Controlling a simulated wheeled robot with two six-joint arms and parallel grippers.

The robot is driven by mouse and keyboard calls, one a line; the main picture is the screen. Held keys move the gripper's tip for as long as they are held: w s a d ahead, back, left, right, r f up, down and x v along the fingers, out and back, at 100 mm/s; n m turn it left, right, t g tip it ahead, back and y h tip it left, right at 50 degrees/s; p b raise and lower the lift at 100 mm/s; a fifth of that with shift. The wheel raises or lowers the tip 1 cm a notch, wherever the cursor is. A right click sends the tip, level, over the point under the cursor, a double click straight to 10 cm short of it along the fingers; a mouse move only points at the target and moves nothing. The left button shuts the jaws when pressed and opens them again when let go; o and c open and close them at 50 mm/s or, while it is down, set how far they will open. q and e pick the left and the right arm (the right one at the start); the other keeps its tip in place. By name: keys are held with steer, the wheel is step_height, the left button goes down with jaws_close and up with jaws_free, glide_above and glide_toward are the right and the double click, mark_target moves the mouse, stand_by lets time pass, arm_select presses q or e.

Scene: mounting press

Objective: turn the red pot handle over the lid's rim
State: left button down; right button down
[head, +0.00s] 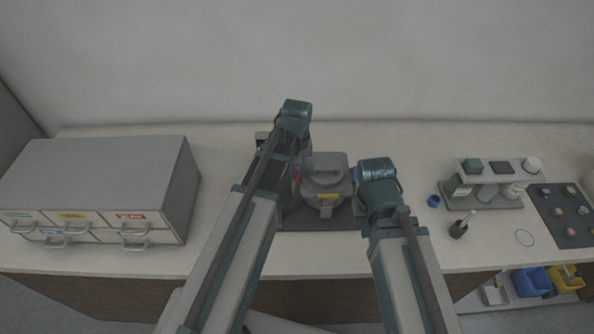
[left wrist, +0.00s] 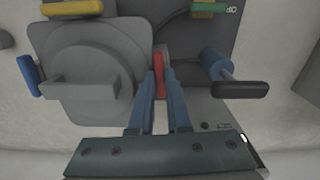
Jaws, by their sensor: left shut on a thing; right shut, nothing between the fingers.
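The grey mounting press (head: 325,180) stands in the middle of the counter, between my two arms. Its round lid (left wrist: 95,85) fills the left half of the left wrist view. The red pot handle (left wrist: 159,75) is at the lid's right edge in that view, and a bit of it shows in the head view (head: 297,174). My left gripper (left wrist: 160,90) is shut on the red handle, one blue finger on each side. My right gripper is at the press's right side in the head view; its fingers are mostly hidden behind its own wrist.
A grey drawer cabinet (head: 110,180) stands at the left. At the right are a rack (head: 485,185), a dark tray (head: 570,215) and a small dark bottle (head: 460,228). A black-handled lever (left wrist: 240,89) sits right of my left fingers. Blue and yellow bins stand below right.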

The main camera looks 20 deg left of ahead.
arm_select(q)
steer(key=m, duration=0.3)
steer(key=shift+m, duration=0.4)
steer(key=m, duration=0.4)
steer(key=shift+m, duration=0.3)
steer(key=m, duration=0.4)
steer(key=shift+m, duration=2.3)
steer(key=c, duration=0.9)
jaws_free()
